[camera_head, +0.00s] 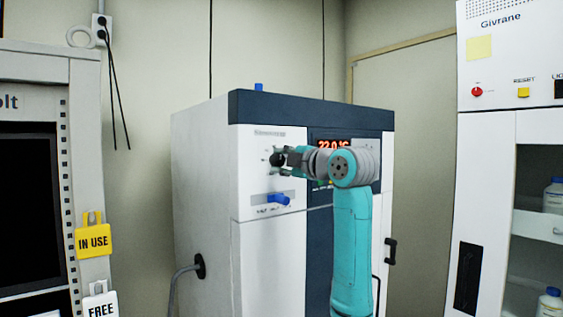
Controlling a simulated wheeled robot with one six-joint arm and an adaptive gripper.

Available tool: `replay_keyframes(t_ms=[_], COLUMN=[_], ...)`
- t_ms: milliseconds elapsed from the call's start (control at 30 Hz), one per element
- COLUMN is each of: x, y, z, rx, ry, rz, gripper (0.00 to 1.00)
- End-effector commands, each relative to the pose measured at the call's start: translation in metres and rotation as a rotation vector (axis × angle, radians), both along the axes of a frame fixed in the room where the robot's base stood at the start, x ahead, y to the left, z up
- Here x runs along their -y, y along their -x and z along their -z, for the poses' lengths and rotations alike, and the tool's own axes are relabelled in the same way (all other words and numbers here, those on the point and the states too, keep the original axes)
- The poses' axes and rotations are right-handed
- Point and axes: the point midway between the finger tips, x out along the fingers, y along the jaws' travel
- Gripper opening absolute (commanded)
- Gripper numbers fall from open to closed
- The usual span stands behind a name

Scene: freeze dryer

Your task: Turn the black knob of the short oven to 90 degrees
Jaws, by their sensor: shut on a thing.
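The short oven (200,170) is a white cabinet with a dark blue top band and front panel, standing in the middle of the view. Its black knob (276,159) is on the upper left of the white front panel. My gripper (281,160) is at the knob and shut on it, with my teal arm reaching in from the right. The gripper's fingers partly cover the knob, so its angle cannot be read. A red display (332,144) reading about 22.0 °C is partly hidden behind my arm.
A black-doored cabinet with a yellow "IN USE" tag (93,238) and a white "FREE" tag (101,303) stands at left. A white cabinet (486,140) with a red knob (477,92) and bottles on shelves stands at right. A grey cable (180,278) leaves the oven's side.

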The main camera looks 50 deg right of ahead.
Motion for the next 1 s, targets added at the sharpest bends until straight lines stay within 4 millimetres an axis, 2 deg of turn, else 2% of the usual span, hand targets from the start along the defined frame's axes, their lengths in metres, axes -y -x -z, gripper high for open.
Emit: replay_keyframes(t_ms=[433,467,500,567,867,1000], x=[0.0,0.0,0.0,0.0,-0.0001,-0.0015], y=[-0.0005,-0.0005,-0.0005,-0.0004,0.0005,0.0093], z=[0.0005,0.0005,0.0005,0.0005,0.0001,-0.0004], rx=[-0.003,-0.003,-0.003,-0.003,-0.002,-0.001], ry=[0.009,0.009,0.009,0.009,0.009,0.01], rz=[0.0,0.0,0.0,0.0,0.0,0.001], gripper=[0.02,0.39,0.49,0.62,0.62,0.62])
